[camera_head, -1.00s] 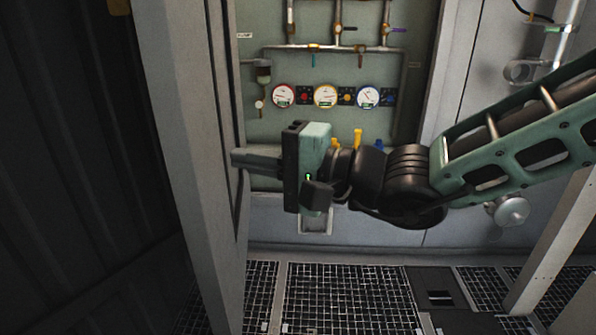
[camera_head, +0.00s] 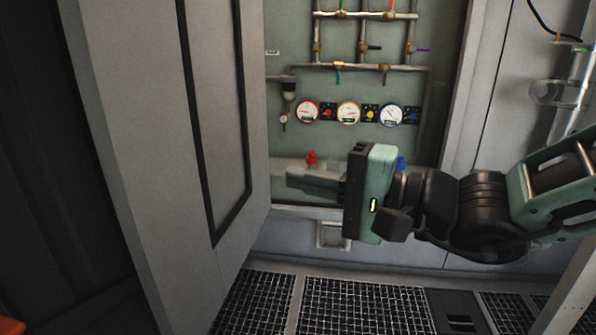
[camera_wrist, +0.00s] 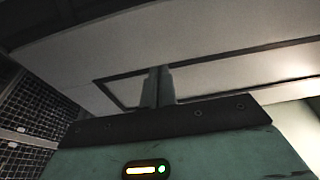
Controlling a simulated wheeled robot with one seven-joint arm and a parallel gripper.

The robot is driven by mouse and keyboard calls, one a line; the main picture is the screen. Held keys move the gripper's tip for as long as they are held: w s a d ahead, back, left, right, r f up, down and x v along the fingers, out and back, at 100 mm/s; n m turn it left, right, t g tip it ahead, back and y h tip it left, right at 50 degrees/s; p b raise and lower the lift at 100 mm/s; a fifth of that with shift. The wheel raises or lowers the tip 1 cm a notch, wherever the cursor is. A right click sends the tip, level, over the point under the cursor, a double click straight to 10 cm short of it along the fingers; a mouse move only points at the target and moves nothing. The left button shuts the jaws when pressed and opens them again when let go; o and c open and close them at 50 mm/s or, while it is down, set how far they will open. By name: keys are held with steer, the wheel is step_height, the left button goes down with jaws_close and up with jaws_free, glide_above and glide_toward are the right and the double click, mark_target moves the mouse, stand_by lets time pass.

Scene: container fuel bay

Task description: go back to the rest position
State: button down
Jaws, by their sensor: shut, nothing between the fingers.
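My gripper (camera_head: 292,177) is in front of the open panel bay in the head view, its fingers pointing left toward the grey door (camera_head: 170,150). The fingers are shut with nothing between them. In the wrist view the closed fingers (camera_wrist: 157,88) stand out against the pale face of the door (camera_wrist: 190,50). I cannot tell exactly how much gap there is between fingertips and door. My arm reaches in from the right and hides part of the lower panel.
The green panel (camera_head: 300,145) carries pipes (camera_head: 360,68), several gauges (camera_head: 348,113) and a red valve (camera_head: 312,158). A blue valve (camera_head: 401,163) shows just above my wrist. Grated floor (camera_head: 360,305) lies below. A pipe fitting (camera_head: 560,92) is at the right.

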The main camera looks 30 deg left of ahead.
steer(key=s+d+f+n+g+h, duration=0.45)
steer(key=s+d+f+h, duration=0.5)
steer(key=s+d, duration=0.55)
steer(key=w+d+f+n+t+h, duration=0.1)
steer(key=w+d+f+t+h, duration=0.2)
steer(key=d, duration=0.7)
steer(key=w+d+f+n+t+h, duration=0.1)
steer(key=d+f+t+h, duration=0.3)
steer(key=d, duration=0.5)
step_height(320, 180, up, 22)
steer(key=p, duration=2.1)
steer(key=shift+w+a+f+g+h, duration=0.15)
steer(key=shift+g+h, duration=0.3)
